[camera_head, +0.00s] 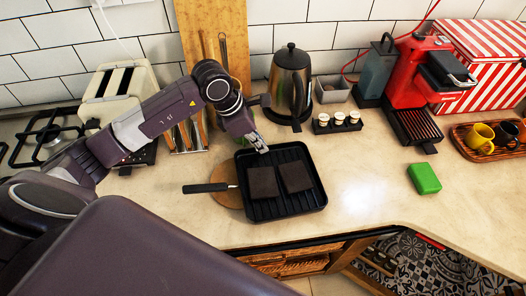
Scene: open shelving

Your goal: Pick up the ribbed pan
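The ribbed pan (288,207) is black and square, with two dark flat slabs (262,182) lying in it. It sits on the counter, partly over a round wooden board (229,199). Its black handle (206,188) points left. My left gripper (260,146) is at the pan's far left rim, pointing down towards it. Its grey fingers are small here, and I cannot tell whether they touch the rim or how far apart they are. My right gripper is not in view.
Behind the pan stand a kettle (288,85) and a rack of small jars (337,122). A toaster (117,92) is at the left and a red coffee machine (408,75) at the right. A green block (424,178) lies right of the pan, with clear counter between.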

